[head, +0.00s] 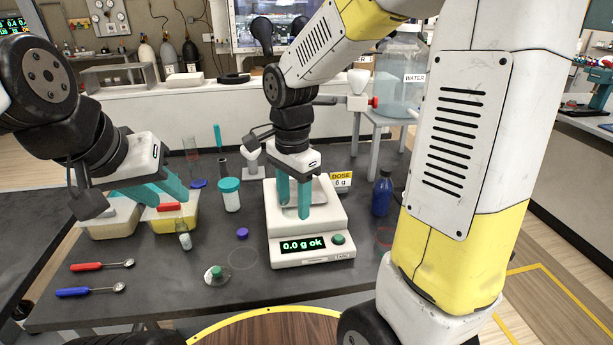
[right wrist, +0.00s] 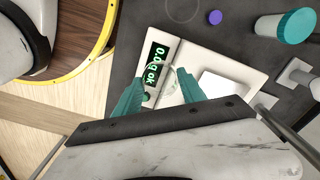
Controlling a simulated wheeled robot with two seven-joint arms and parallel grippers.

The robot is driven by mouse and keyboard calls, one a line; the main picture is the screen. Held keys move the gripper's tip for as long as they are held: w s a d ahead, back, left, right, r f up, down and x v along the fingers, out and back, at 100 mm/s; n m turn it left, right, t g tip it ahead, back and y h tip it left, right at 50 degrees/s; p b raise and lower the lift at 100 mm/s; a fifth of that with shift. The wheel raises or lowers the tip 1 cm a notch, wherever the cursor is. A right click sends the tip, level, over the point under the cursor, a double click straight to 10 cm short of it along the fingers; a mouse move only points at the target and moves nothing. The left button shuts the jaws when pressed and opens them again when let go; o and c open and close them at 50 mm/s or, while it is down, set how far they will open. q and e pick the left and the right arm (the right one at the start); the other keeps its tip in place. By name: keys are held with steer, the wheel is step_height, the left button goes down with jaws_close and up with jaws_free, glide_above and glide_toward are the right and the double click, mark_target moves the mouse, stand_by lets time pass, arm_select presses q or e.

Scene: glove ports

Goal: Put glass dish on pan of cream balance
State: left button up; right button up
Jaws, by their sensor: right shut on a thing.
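The cream balance (head: 312,258) stands mid-table, its display reading 0.0 g ok. Its pale square pan (right wrist: 220,88) shows in the right wrist view, to the right of my right fingers' gap. My right gripper (head: 294,212) points down over the balance in the head view. In the right wrist view its teal fingers (right wrist: 180,92) are shut on a clear glass dish (right wrist: 172,82), seen faintly between them. The dish is over the balance; whether it touches anything I cannot tell. My left gripper (head: 160,198) is open and empty above the tubs at left.
Tubs (head: 110,230) stand at left, with red and blue spoons (head: 90,266) in front. A teal-lidded jar (head: 230,195), purple cap (head: 242,234) and green-knobbed lid (head: 216,275) lie left of the balance. A blue bottle (head: 382,195) stands right.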

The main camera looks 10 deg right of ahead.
steer(key=w+d, duration=0.1)
steer(key=w, duration=0.4)
steer(key=w+d+f, duration=0.1)
steer(key=w, duration=0.4)
steer(key=w+d, duration=0.2)
steer(key=w, duration=0.3)
steer(key=shift+f, duration=2)
steer(key=shift+f, duration=0.1)
steer(key=o, duration=1.3)
